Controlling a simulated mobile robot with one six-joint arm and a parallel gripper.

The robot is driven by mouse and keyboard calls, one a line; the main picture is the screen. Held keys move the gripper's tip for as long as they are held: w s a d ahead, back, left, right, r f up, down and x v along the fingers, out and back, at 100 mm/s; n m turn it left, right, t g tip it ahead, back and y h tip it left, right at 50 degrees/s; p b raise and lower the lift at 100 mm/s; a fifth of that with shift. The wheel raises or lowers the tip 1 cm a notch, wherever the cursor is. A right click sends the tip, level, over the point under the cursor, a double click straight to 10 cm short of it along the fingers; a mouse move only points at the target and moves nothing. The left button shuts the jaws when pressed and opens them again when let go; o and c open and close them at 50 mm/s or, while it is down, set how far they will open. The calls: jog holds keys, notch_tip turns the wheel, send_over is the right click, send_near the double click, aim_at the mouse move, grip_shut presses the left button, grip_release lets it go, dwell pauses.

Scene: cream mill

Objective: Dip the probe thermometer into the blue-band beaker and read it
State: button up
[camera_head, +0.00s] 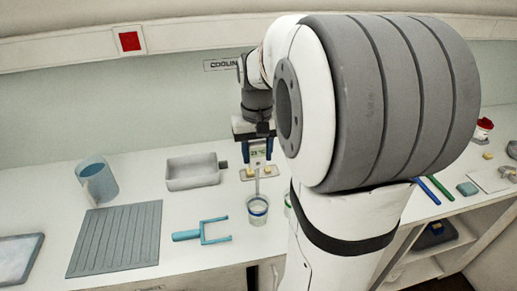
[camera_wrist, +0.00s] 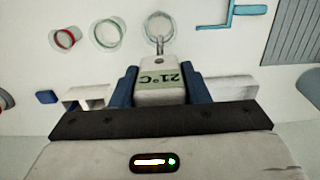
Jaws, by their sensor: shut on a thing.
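My gripper (camera_head: 258,152) is shut on the probe thermometer (camera_head: 257,161), holding it upright with the thin probe pointing down. Its body also sits between the blue fingers of my gripper (camera_wrist: 161,88) in the wrist view, where the green display (camera_wrist: 160,78) shows upside down and appears to read 21 °C. The clear blue-band beaker (camera_head: 257,211) stands on the counter below. The probe meets its rim in the head view; in the wrist view the probe end overlaps the round beaker rim (camera_wrist: 158,14). I cannot tell how deep the tip is.
A green-band beaker (camera_wrist: 107,33) and a red-band beaker (camera_wrist: 65,39) stand beside it. A teal fork-shaped tool (camera_head: 203,232), ribbed grey mat (camera_head: 115,240), blue jug (camera_head: 97,180) and metal tray (camera_head: 192,172) lie left. A small holder with yellow blocks (camera_head: 273,174) is behind.

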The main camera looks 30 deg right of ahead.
aim_at(258, 180)
jog(key=shift+s+f+b, duration=0.1)
jog(key=shift+f+b, duration=3.3)
jog(key=shift+f, duration=1.5)
jog(key=shift+r+p, duration=4.5)
jog(key=shift+r, duration=1.15)
